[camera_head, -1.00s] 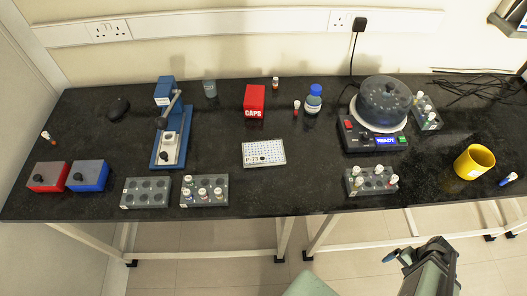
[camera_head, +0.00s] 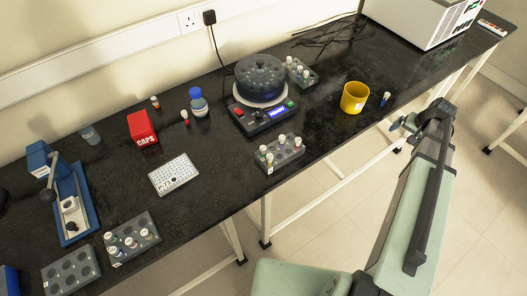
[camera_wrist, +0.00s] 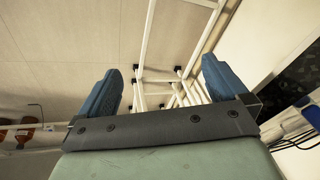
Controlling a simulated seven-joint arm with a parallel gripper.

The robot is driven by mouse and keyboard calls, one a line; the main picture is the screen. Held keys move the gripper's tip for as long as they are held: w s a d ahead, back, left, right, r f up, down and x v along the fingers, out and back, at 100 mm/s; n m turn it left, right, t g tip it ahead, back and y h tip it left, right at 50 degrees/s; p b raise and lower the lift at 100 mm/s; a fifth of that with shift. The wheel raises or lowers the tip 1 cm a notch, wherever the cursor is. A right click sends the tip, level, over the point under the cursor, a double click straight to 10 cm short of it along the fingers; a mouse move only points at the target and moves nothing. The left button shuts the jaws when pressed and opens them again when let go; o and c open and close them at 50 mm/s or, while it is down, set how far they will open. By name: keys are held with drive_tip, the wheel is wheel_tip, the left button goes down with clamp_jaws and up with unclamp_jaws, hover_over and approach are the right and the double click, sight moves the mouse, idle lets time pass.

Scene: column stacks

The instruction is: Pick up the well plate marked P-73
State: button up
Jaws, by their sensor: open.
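A white well plate (camera_head: 174,174) with a grid of wells lies flat on the black bench, in front of the red CAPS box. The plate is not in the wrist view.
The red CAPS box (camera_head: 142,128) stands behind the plate. A vial rack (camera_head: 130,238) is to its front left and another rack (camera_head: 279,153) to its right. A centrifuge (camera_head: 261,85), a blue-capped bottle (camera_head: 199,103) and a yellow cup (camera_head: 355,97) stand farther right.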

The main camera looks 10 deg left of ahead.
drive_tip(key=w+d+r+m+t, duration=0.1)
drive_tip(key=w+r, duration=0.2)
drive_tip(key=r, duration=0.5)
drive_tip(key=w+r+t, duration=0.1)
drive_tip(key=w+r, duration=0.3)
drive_tip(key=r, duration=0.5)
drive_tip(key=w+a+r+y, duration=0.15)
drive_tip(key=a+r, duration=0.35)
drive_tip(key=a, duration=0.5)
drive_tip(key=s+a+g, duration=0.1)
drive_tip(key=s+a, duration=0.3)
drive_tip(key=a, duration=0.9)
drive_tip(key=s+a+m+g+y, duration=0.1)
drive_tip(key=s+a, duration=0.3)
drive_tip(key=a, duration=1)
drive_tip(key=s+a+r+m+g+y, duration=0.1)
drive_tip(key=s+a, duration=0.4)
drive_tip(key=a, duration=0.9)
drive_tip(key=shift+a+g, duration=0.25)
drive_tip(key=shift+g, duration=0.55)
drive_tip(key=m+g+h, duration=0.1)
drive_tip(key=g+h, duration=0.1)
drive_tip(key=g, duration=0.2)
approach(172, 171)
drive_tip(key=shift+x, duration=4.4)
